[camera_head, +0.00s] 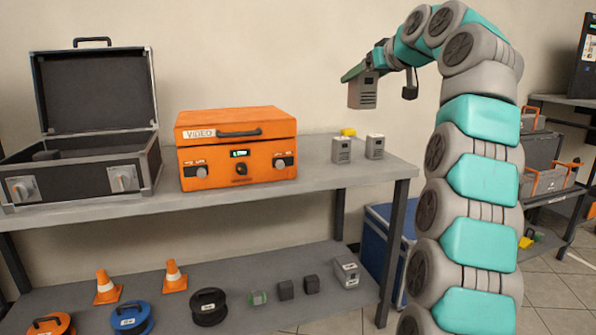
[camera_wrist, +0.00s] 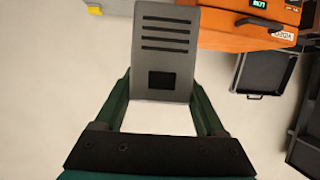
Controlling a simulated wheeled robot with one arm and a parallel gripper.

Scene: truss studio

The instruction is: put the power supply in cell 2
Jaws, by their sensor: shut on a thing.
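My gripper (camera_wrist: 163,95) is shut on a grey box-shaped power supply (camera_wrist: 166,40) with dark vent slots and a small black panel. In the head view the held power supply (camera_head: 362,92) hangs in the air above the right end of the upper shelf. Two similar grey units, a left one (camera_head: 341,149) and a right one (camera_head: 375,147), stand upright on that shelf. Another grey unit (camera_head: 346,272) lies on the lower shelf. An open black case (camera_head: 85,168) stands at the left of the upper shelf; I cannot make out numbered cells inside it.
An orange VIDEO case (camera_head: 237,155) stands shut mid-shelf. A yellow item (camera_head: 348,132) sits behind the standing units. The lower shelf (camera_head: 235,315) holds cones, cable reels and small dark blocks. The front strip of the upper shelf (camera_head: 310,178) is clear.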

